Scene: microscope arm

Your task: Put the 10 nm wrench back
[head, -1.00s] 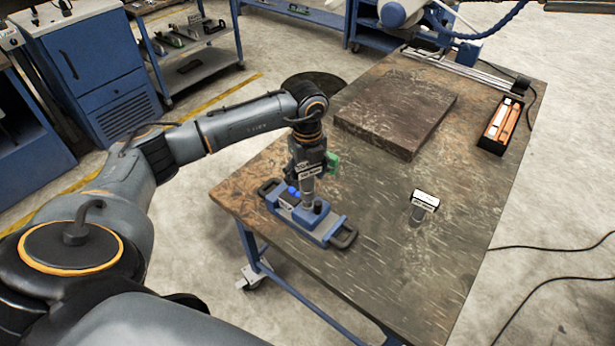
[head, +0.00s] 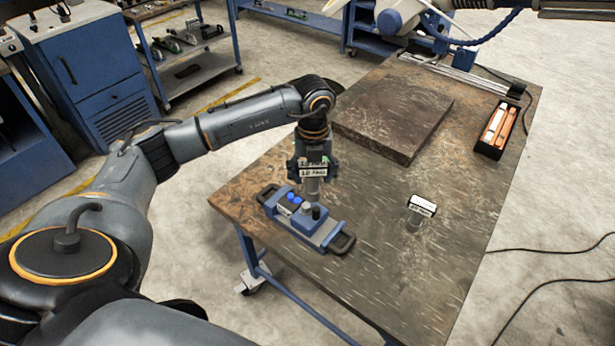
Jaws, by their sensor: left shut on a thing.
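My left gripper (head: 313,170) points down over the near left part of the table and is shut on a wrench (head: 312,187). The wrench has a white label facing the camera that seems to read 10 Nm, and a grey shaft pointing down. Below is a blue holder (head: 332,230) with a dark handle at each end, blue-topped parts and a dark knob. The shaft's lower end overlaps the holder in the picture; I cannot tell whether they touch. Another labelled tool (head: 422,206) stands upright on the table to the right. My right gripper is not in view.
A thick dark slab (head: 393,112) lies on the table's far part. A black box (head: 489,150) with orange and white pieces is at the right edge. The worn table top (head: 385,260) is clear around the labelled tool. Cables lie on the floor at right.

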